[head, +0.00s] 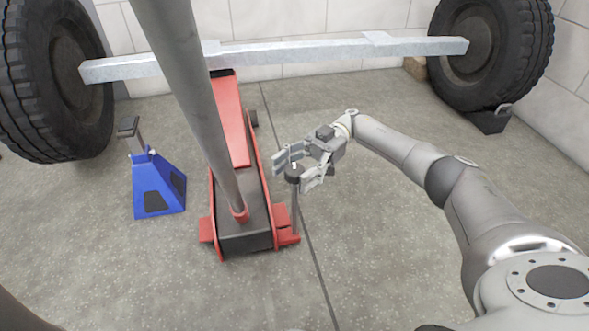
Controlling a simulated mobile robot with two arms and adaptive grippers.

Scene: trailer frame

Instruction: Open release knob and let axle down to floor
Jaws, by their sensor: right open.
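The axle (290,53) is a long grey square beam with a black tyre (45,80) at the left end and another tyre (500,45) at the right. A red floor jack (229,120) stands under it, with its long grey handle (185,75) rising towards me. The dark release knob (292,175) tops a thin upright rod (295,210) at the jack's right side. My right gripper (290,170) is open, its fingers at the knob, apparently on either side of it. Contact cannot be told. My left gripper is out of view.
A blue jack stand (155,184) stands on the floor left of the jack, clear of the beam. A dark wedge (489,120) sits at the right tyre. Tiled walls close off the back. The floor right of the jack is clear.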

